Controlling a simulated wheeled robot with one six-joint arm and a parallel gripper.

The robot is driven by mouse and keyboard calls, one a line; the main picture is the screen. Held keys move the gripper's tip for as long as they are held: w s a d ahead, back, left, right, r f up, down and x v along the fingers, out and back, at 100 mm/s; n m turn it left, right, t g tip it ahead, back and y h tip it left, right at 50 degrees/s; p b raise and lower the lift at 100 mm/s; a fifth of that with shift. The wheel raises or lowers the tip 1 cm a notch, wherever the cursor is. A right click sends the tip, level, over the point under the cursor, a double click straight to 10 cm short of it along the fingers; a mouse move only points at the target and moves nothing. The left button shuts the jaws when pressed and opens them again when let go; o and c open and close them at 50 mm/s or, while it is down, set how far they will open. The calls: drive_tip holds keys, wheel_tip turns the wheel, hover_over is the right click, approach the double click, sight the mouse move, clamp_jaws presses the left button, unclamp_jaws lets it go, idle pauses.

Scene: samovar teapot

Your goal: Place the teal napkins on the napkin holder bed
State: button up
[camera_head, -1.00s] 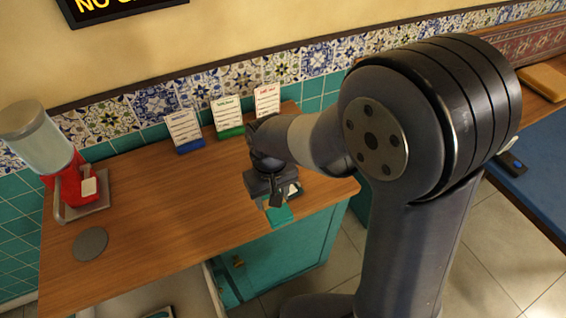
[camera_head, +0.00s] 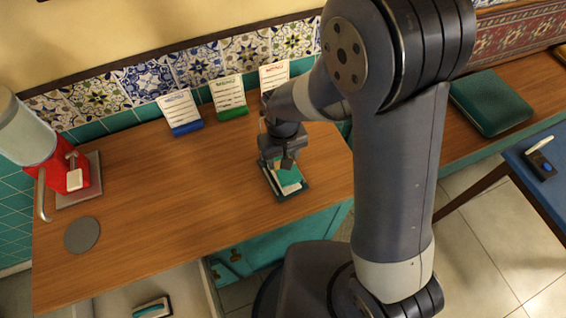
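The teal napkins (camera_head: 290,178) are at the fingertips of my gripper (camera_head: 286,163), at the right end of the wooden counter. My gripper points down and appears shut on them. The napkin holder (camera_head: 283,199) is a dark flat tray with a pale strip on its bed, lying on the counter directly below. The napkins overlap the bed in this view. I cannot tell whether they touch it. My gripper hides the holder's far end.
Three menu cards on blue, green and red bases stand at the back, including the blue one (camera_head: 181,112). A red dispenser (camera_head: 70,177) and a grey disc (camera_head: 82,235) are at the left. An open drawer (camera_head: 185,284) juts below the front edge. Mid-counter is clear.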

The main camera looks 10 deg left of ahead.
drive_tip(key=shift+f, duration=2)
drive_tip(key=shift+f, duration=0.1)
drive_tip(key=o, duration=1)
wheel_tip(320, 180, up, 12)
drive_tip(key=shift+r, duration=0.15)
